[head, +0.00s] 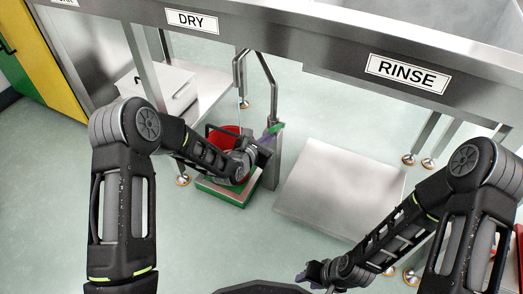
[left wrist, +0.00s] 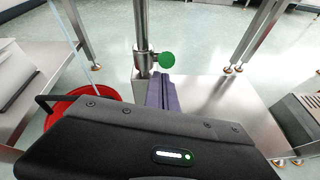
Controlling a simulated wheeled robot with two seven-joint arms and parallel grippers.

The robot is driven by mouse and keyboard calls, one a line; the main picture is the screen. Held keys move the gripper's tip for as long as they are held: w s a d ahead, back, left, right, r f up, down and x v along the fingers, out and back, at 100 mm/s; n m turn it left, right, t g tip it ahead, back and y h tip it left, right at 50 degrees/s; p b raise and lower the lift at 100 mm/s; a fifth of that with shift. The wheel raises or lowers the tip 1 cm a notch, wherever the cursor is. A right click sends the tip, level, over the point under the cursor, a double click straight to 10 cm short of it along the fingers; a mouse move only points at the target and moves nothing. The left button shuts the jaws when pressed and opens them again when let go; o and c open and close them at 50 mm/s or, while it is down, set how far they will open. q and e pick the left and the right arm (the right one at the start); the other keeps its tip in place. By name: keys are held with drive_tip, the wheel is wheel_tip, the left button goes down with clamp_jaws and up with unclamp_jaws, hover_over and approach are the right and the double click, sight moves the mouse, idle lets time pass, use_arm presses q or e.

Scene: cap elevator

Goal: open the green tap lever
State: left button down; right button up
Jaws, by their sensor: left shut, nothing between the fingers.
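The green tap lever (left wrist: 167,60) shows as a round green end beside the steel tap post (left wrist: 143,40) in the left wrist view. In the head view the green lever (head: 276,128) is small, at the post's right side. My left gripper (left wrist: 160,92) is shut and empty, its purple fingers just below the green end in the picture; I cannot tell whether they touch it. In the head view my left gripper (head: 267,139) is at the post. My right gripper (head: 318,272) is low at the bottom, far from the tap; its jaw opening is unclear.
A red bucket (head: 214,136) stands on a green-edged platform (head: 223,195) below the tap, partly hidden by my left arm. A pale thin line (left wrist: 68,27) runs down toward it. A steel plate (head: 340,185) lies right of the post. The DRY and RINSE counter spans above.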

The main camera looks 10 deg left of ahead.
use_arm(q)
drive_tip(key=shift+w+d+r, duration=0.15)
drive_tip(key=shift+w+r, duration=0.15)
drive_tip(key=shift+r, duration=0.1)
use_arm(e)
drive_tip(key=shift+f, duration=0.1)
use_arm(q)
drive_tip(key=shift+r, duration=0.1)
idle(0.3)
